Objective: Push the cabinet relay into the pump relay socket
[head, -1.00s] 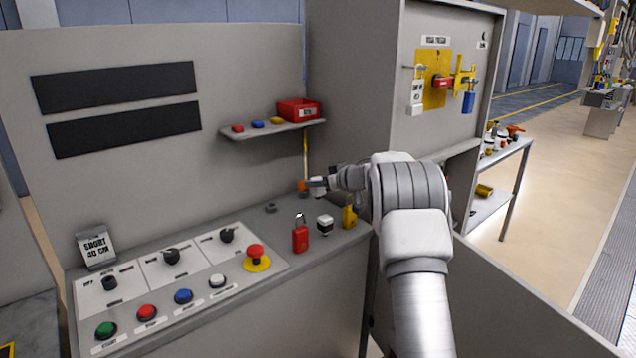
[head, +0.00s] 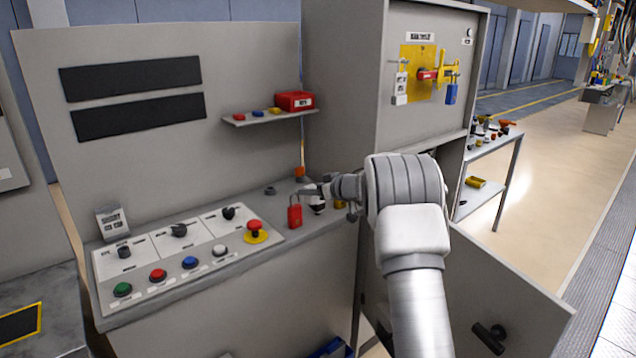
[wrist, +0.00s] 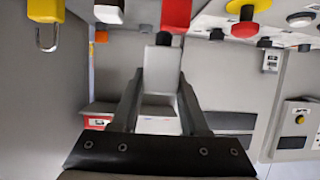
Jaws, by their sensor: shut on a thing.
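My gripper (wrist: 162,85) is shut on a pale grey block, which I take for the cabinet relay (wrist: 162,66), held between the fingertips. In the head view my gripper (head: 326,192) is over the right end of the console, by the red padlock (head: 295,216). The held block is small there and partly lost against the gripper. A white and black block (head: 317,206) stands on the console just below the gripper; it also shows in the wrist view (wrist: 108,12). I cannot make out the pump relay socket in either view.
The console's sloped panel (head: 180,250) carries knobs, coloured buttons and a red emergency button (head: 255,230). A small shelf (head: 270,117) holds a red bin (head: 295,101). A grey cabinet (head: 345,90) stands behind my arm. An orange piece (head: 300,172) stands at the console's back.

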